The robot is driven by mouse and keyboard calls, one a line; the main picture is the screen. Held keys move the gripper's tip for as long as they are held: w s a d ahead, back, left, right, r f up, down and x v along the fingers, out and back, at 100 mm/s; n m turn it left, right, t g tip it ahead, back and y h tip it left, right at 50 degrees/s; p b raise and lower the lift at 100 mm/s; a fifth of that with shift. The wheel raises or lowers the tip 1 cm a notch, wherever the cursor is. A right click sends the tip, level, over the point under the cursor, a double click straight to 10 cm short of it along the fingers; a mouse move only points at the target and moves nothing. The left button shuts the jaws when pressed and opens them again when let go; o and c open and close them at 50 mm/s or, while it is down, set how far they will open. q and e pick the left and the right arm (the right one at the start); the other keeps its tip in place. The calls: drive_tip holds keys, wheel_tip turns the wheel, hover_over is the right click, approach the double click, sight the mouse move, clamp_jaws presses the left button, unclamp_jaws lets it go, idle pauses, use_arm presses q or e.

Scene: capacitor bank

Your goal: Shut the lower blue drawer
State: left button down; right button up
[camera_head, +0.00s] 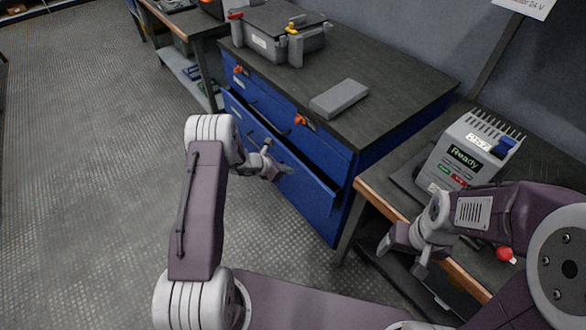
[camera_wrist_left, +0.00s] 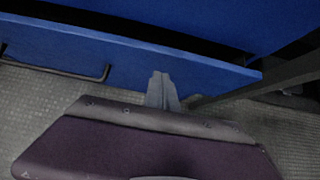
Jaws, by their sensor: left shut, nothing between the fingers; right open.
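The lower blue drawer (camera_head: 262,138) is pulled part way out of the blue cabinet, with a dark gap behind its top edge. Its front panel (camera_wrist_left: 200,70) crosses the left wrist view, with a dark bar handle at the left. My left gripper (camera_head: 284,169) is shut and empty at the drawer front, toward its right part. In the left wrist view its closed fingertips (camera_wrist_left: 160,77) overlap the front panel; I cannot tell whether they touch it. My right gripper (camera_head: 400,256) is open and empty beside the right-hand bench.
Above the drawer is a closed blue drawer (camera_head: 273,100) with orange-red latches. A grey block (camera_head: 339,98) and a grey case (camera_head: 284,40) lie on the cabinet top. A device reading "Ready" (camera_head: 466,152) stands on the right bench. The floor (camera_head: 90,150) at left is clear.

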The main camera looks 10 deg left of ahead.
sight(301, 163)
use_arm(q)
drive_tip(key=shift+w+d+r, duration=0.1)
drive_tip(key=shift+w+d, duration=0.8)
drive_tip(key=shift+w, duration=0.2)
drive_tip(key=shift+w+d, duration=0.6)
drive_tip(key=shift+w, duration=0.15)
drive_tip(key=shift+w+d, duration=0.2)
drive_tip(key=shift+w, duration=0.05)
